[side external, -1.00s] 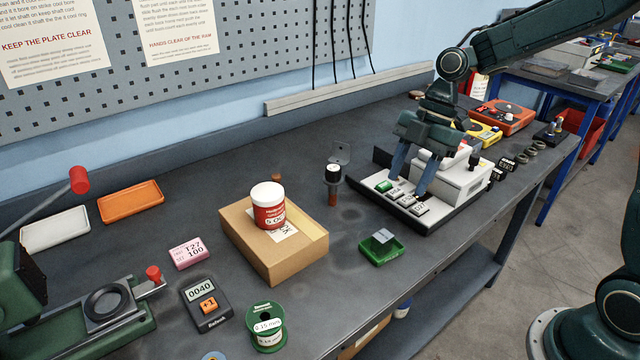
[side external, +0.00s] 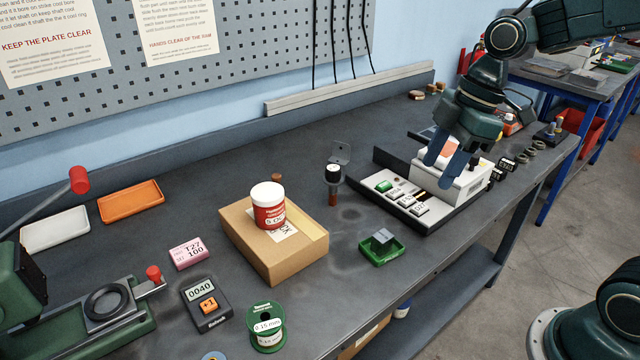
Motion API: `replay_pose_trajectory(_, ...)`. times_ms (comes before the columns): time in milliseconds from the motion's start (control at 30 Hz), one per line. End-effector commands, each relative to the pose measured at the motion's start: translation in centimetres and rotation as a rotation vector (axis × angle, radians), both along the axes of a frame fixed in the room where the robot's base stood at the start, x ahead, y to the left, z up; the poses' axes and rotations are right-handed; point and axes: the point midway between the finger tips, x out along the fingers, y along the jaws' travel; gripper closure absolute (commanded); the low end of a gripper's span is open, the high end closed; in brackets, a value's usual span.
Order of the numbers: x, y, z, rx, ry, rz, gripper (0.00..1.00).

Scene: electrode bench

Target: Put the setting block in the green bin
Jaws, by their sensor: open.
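The green bin (side external: 371,259) is a small shallow tray on the bench, right of the cardboard box. A grey block (side external: 383,238), which looks like the setting block, sits inside it and stands a little above the rim. My gripper (side external: 438,177) is open and empty, its two blue fingers pointing down over the white machine at the right. It is apart from the bin, up and to the right of it. The bin floor under the block is hidden.
The white machine (side external: 463,183) stands on a black tray with small keys and a green piece at its front. A cardboard box (side external: 290,258) carries a red-and-white jar (side external: 268,207). A dark post (side external: 333,185) stands between box and machine. Bare bench surrounds the bin.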

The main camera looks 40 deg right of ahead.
Motion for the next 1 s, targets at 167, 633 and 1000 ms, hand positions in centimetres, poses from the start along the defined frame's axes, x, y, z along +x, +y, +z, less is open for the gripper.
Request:
replay_pose_trajectory(167,-3.2,0.1,1.8,-0.015,-0.033,-0.221,0.51)
replay_pose_trajectory(633,-11.1,-1.0,3.5,0.066,-0.142,-0.815,0.51)
replay_pose_trajectory(1000,-13.7,-1.8,3.2,0.135,-0.180,-1.030,0.51)
